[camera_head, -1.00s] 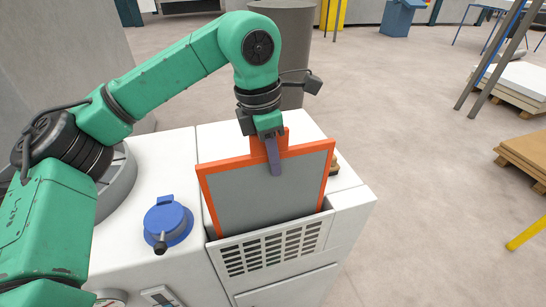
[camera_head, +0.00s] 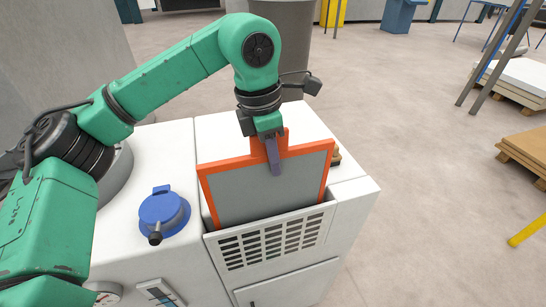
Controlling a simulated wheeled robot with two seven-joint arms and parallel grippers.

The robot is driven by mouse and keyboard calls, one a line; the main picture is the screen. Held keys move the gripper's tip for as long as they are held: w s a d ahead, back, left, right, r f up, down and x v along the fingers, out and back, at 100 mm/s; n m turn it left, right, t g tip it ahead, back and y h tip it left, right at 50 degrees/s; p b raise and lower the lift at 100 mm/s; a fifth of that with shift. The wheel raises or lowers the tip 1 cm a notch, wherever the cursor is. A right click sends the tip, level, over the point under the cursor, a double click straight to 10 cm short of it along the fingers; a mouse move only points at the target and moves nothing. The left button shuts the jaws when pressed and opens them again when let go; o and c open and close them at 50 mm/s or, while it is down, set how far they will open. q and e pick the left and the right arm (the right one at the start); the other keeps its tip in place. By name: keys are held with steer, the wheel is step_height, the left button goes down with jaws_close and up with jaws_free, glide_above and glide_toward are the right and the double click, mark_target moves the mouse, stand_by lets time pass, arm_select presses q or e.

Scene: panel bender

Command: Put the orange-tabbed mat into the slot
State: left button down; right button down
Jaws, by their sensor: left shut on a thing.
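The mat (camera_head: 262,190) is a grey panel with an orange frame and an orange tab (camera_head: 257,148) at its top. It stands nearly upright with its lower edge down in the slot (camera_head: 281,221) behind the vented front of the white cabinet. My left gripper (camera_head: 274,160) is shut on the orange tab from above. The mat's bottom edge is hidden by the vented front. My right gripper is not in view.
A blue capped fitting (camera_head: 164,214) sits on the white cabinet top (camera_head: 215,127) left of the mat. A small brown object (camera_head: 335,157) lies right of it. A grey bin (camera_head: 284,50) stands behind. Pallets (camera_head: 526,155) stand on the floor at the right.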

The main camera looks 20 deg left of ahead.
mark_target(261, 156)
arm_select(q)
steer(key=shift+f+b, duration=4.85)
steer(key=shift+f, duration=1.15)
steer(key=c, duration=0.8)
jaws_free()
steer(key=r, duration=0.6)
steer(key=a+r+b, duration=0.1)
steer(key=r, duration=0.2)
steer(key=shift+s, duration=0.35)
steer(key=r, duration=0.2)
steer(key=r+p, duration=0.1)
steer(key=a+r+p, duration=0.1)
steer(key=r, duration=0.1)
steer(key=shift+s+r, duration=0.25)
steer(key=shift+r, duration=0.05)
steer(key=shift+f, duration=0.1)
